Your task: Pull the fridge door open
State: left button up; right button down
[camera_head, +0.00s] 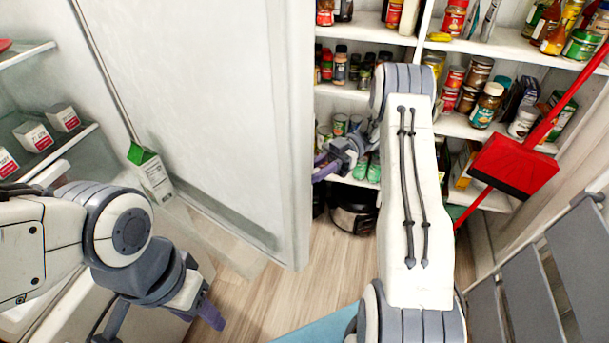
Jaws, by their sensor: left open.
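The fridge door (205,90) is a tall white panel that stands open across the left and middle of the picture. Its edge is at the middle, and the fridge inside shows to its left. My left gripper (160,318) is open and empty, low at the front left, below the door and in front of the fridge. My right gripper (328,166) is just right of the door's free edge, in front of the pantry shelves. It is small and partly hidden by my own arm, so its jaws and any contact with the door are unclear.
Fridge shelves (50,148) at left hold several small boxes. Pantry shelves (490,136) with jars fill the back right. Wooden floor (265,300) shows below.

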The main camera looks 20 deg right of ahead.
jog(key=c, duration=0.7)
grip_release()
